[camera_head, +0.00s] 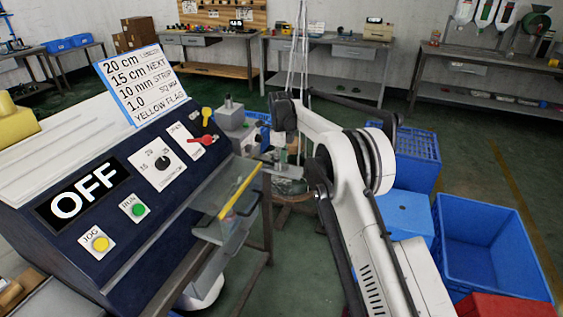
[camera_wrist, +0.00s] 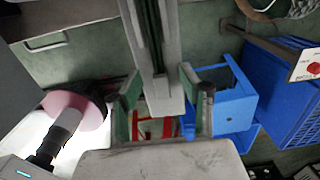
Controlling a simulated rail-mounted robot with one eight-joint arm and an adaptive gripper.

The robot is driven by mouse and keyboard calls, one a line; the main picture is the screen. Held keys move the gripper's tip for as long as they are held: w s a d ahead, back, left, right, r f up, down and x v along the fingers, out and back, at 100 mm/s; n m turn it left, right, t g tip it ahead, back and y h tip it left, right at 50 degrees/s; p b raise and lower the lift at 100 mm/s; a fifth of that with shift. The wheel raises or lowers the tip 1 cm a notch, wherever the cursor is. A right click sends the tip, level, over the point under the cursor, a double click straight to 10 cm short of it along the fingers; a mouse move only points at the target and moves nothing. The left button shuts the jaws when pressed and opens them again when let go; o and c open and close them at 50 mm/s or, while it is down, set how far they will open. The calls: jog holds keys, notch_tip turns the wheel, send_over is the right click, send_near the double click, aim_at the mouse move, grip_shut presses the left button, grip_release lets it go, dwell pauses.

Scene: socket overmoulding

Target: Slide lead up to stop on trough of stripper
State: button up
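In the head view, my white arm reaches to the middle, and my gripper (camera_head: 285,170) is small there and partly hidden. In the wrist view, my gripper (camera_wrist: 160,78) has its two green-and-dark fingers spread wide apart. A long grey channel-like bar (camera_wrist: 160,45) runs down between the fingers; I cannot tell whether it touches them or whether it is the trough. Several thin pale strands (camera_head: 299,45) hang above my arm in the head view; I cannot tell if one is the lead. No stop can be made out.
A dark blue control panel (camera_head: 75,235) reading OFF stands at left, with a written sign (camera_head: 140,83) above it. A yellow bar (camera_head: 240,190) juts out beside it. Blue crates (camera_head: 480,240) stand at right. Benches (camera_head: 325,60) line the back wall. Green floor shows between them.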

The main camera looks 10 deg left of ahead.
jog(key=shift+r, duration=0.1)
jog(key=s+d+r+n+t, duration=0.1)
jog(key=d+r, duration=0.2)
jog(key=r, duration=0.7)
jog(key=s+d+r+n, duration=0.2)
jog(key=r, duration=0.8)
jog(key=s+d+r+n+t, duration=0.1)
jog(key=s+d+r+n, duration=0.3)
jog(key=s+d+r, duration=0.35)
jog(key=s+d+r+n+t, duration=0.2)
jog(key=s+d+r+n, duration=0.25)
jog(key=s+d, duration=0.5)
jog(key=s+d+f+n+t, duration=0.1)
jog(key=s+d+n, duration=0.15)
jog(key=s, duration=0.65)
jog(key=s+d+f+n+t, duration=0.1)
jog(key=s+d+f+n, duration=0.15)
jog(key=s, duration=0.75)
jog(key=s+d+f+n, duration=0.2)
jog(key=s+f, duration=0.2)
jog(key=s, duration=0.2)
jog(key=s+d+f+n+t, duration=0.1)
jog(key=s+d+f+n, duration=0.1)
jog(key=s+f, duration=0.2)
jog(key=s, duration=0.3)
jog(key=shift+f, duration=0.3)
